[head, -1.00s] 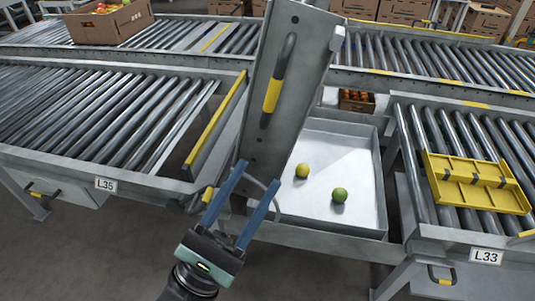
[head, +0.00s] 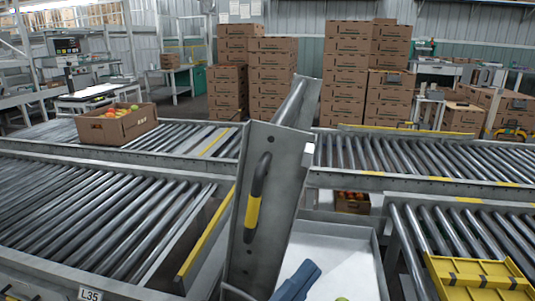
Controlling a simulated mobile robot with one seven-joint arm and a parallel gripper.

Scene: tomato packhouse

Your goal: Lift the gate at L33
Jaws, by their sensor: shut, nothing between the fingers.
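A grey steel gate panel (head: 265,222) stands raised and leaning slightly right in the gap between two roller lanes. A black and yellow handle (head: 257,200) runs along its face. My gripper (head: 302,276) shows as blue fingers at the bottom edge, right of the panel's lower part and over the steel pan. It is shut and empty, apart from the handle. The pan (head: 345,235) lies between the lanes, with a bit of a green tomato (head: 343,298) at the bottom edge. The L33 label is out of view; the right-hand lane carries a yellow tray-like frame (head: 470,268).
The left lane (head: 90,215) bears the L35 label (head: 90,294) and a yellow-edged end plate (head: 203,240). Another conveyor crosses behind, with a carton of tomatoes (head: 117,127) at left. A small crate (head: 352,202) sits beyond the pan. Stacked cartons stand at the back.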

